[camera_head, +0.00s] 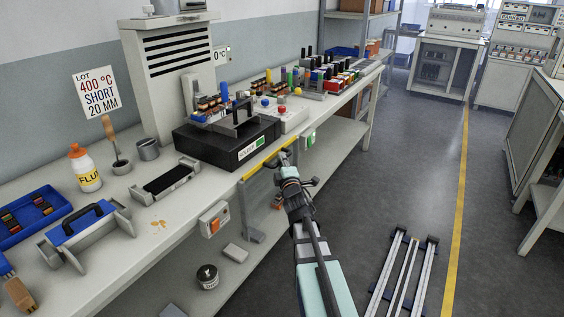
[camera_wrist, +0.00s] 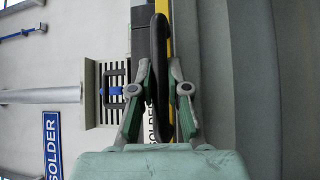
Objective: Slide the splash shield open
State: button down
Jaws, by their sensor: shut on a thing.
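The splash shield shows in the head view as a yellow-edged panel (camera_head: 262,163) along the front of the black solder pot (camera_head: 205,151), at the bench's front edge. In the wrist view its yellow strip (camera_wrist: 171,40) runs up the picture beside a long black handle bar (camera_wrist: 158,100). My gripper (camera_head: 286,156) is at the right part of the yellow edge. In the wrist view my gripper (camera_wrist: 160,68) has its two fingers on either side of the black bar, shut on it. The contact itself is too small to see in the head view.
Connector racks (camera_head: 325,75) crowd the bench farther back. A switch box (camera_head: 214,219) sits on the front edge. The aisle floor at right is mostly clear.

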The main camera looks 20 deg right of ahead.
jog(key=c, duration=1.1)
grip_release()
jog(key=shift+c, duration=0.2)
jog(key=v, duration=0.7)
jog(key=shift+s, duration=0.25)
